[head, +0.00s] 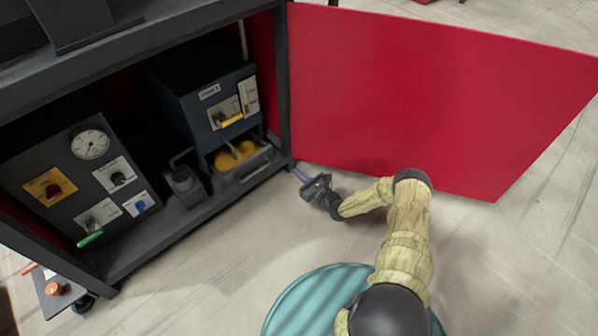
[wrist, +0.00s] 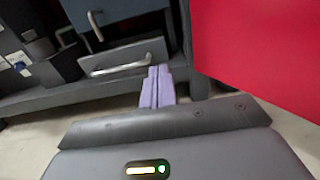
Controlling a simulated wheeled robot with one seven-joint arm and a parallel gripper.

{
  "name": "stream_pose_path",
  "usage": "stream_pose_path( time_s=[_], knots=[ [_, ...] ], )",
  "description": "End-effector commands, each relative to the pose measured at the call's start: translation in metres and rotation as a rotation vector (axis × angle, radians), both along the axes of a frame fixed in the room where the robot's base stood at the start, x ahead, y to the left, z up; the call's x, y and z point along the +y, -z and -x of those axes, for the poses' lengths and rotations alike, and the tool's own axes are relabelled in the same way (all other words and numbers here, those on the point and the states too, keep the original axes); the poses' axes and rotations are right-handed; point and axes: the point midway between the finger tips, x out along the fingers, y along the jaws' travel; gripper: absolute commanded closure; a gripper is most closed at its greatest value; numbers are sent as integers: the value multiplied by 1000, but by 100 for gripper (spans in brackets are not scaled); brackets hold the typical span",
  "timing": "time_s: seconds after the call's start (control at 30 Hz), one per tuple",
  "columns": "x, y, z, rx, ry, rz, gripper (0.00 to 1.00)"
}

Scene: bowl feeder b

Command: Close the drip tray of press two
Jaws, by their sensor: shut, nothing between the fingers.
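Press two (head: 205,92) is the dark box with a "2" on its label, inside the open cabinet. Its drip tray (head: 262,172) sits low at its front and stands out from it, with yellow showing inside. The tray's front with its metal bar handle also shows in the wrist view (wrist: 150,49). My gripper (head: 297,172) is shut and empty, low over the floor just right of the tray. In the wrist view its purple fingers (wrist: 158,69) are together, pointing toward the right part of the tray front. I cannot tell whether they touch it.
A small dark container (head: 184,182) stands left of the tray, and a panel with a gauge (head: 62,165) is farther left. The floor (head: 200,275) before the cabinet is clear.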

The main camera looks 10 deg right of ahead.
Motion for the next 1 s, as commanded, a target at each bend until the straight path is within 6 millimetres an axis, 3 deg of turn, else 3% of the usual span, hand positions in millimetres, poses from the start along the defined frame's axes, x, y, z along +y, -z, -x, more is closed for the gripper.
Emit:
stream_pose_path(
  time_s=[0.23, 0.37, 0.53, 0.7, 1.0],
  knots=[
    [5, -2, 0, -2, -13, 3, 100],
    [15, -21, 1, -17, -81, 37, 100],
    [46, -72, 14, -62, -301, 154, 100],
    [76, -127, 45, -109, -582, 332, 100],
    [91, -207, 113, -178, -1010, 688, 100]
  ],
)
